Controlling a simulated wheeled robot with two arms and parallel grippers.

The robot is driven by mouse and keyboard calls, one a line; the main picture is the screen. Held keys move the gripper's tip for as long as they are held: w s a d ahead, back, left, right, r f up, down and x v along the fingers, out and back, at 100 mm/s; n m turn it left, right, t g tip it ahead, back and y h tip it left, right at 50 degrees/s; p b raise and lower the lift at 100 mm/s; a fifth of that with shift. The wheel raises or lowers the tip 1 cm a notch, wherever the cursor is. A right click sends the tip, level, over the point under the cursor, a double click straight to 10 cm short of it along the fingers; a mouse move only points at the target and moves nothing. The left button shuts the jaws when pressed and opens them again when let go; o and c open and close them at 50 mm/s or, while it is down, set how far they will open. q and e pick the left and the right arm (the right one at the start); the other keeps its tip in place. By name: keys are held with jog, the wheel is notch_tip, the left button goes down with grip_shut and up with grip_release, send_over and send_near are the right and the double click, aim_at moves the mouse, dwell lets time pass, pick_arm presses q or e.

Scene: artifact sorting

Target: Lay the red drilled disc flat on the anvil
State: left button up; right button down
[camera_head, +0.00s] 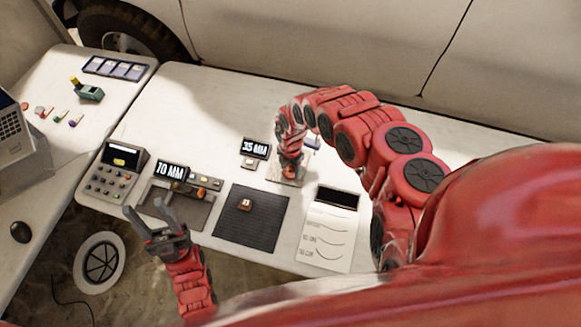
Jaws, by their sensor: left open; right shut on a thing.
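My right gripper (289,172) points down at the pale plate (274,176) of a small stand right of the "35 MM" display (256,148). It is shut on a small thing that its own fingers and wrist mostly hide. I cannot make out the red drilled disc for certain anywhere. The anvil is not clearly visible; the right gripper covers the middle of that stand. I cannot tell whether the held thing touches the plate. My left gripper (147,216) is open and empty, low over the table's front edge, near the "70 MM" device (172,170).
A dark mat (265,225) holds a small brown drilled block (245,203). A written sheet (325,240) lies to its right. A keypad device (112,167) stands at the left. A compartment tray (114,68), green device (90,91) and laptop (18,135) are on the left table.

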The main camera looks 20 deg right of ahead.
jog(key=shift+d+f, duration=0.1)
jog(key=shift+f, duration=0.05)
jog(key=shift+f, duration=0.15)
jog(key=shift+c, duration=0.9)
grip_release()
jog(key=shift+r, duration=0.25)
notch_tip(320, 180, up, 12)
jog(key=p, duration=0.1)
jog(key=shift+p, duration=0.35)
